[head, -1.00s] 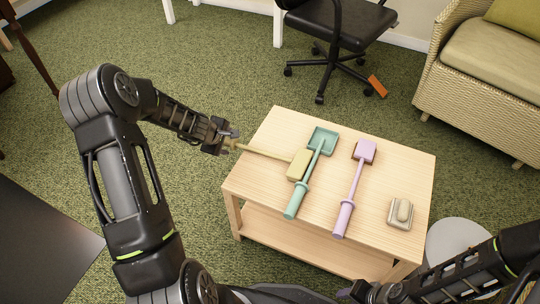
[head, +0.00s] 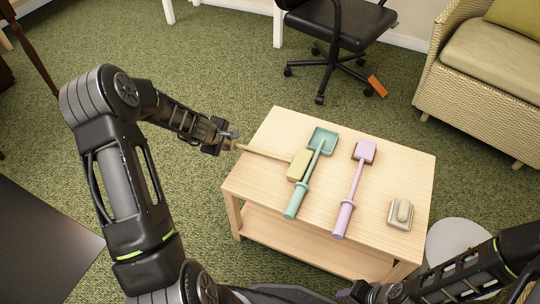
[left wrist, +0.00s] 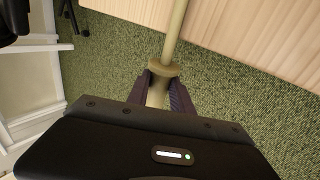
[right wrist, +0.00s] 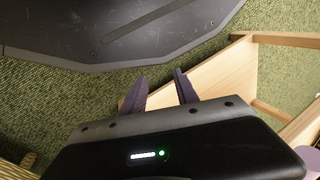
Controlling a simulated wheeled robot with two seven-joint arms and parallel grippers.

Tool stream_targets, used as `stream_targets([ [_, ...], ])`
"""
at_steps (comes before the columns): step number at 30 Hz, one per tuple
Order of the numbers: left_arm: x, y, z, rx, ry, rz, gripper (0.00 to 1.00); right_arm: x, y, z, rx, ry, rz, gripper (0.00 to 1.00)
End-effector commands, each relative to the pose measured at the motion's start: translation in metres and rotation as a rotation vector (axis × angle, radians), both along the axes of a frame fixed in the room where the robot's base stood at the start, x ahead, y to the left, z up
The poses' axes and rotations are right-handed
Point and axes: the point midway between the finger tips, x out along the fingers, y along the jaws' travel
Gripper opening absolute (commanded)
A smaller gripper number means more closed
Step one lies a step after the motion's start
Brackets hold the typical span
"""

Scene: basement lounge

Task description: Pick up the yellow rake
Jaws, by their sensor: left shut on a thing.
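The yellow rake (head: 300,164) lies on the wooden table, its handle reaching out past the table's left edge. In the head view its head touches or nearly touches the teal shovel; I cannot tell which. My left gripper (head: 232,143) is shut on the end of the rake's handle, off the table's left side. In the left wrist view the handle (left wrist: 173,40) runs up from between the fingers (left wrist: 160,92), with a collar just ahead of them. My right gripper (right wrist: 160,90) is open and empty, low by the table's front.
The wooden table (head: 268,190) also holds a teal shovel (head: 297,199), a pink shovel (head: 355,185) and a soap-like block on a dish (head: 401,213). A black office chair (head: 340,30) and a wicker sofa (head: 480,90) stand behind.

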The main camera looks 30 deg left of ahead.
Motion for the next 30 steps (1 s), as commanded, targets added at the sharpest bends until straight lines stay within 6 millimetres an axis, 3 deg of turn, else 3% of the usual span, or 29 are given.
stream_targets([
  [16, 0.001, 0.0, 0.007, 0.0, -0.001, -0.001, 0.0, -0.001, 0.001, 0.005, 0.001, 0.001, 0.002, 0.36],
  [30, 0.001, -0.001, 0.09, 0.0, -0.002, -0.002, 0.0, -0.014, 0.013, 0.058, 0.021, 0.022, 0.031, 0.36],
])
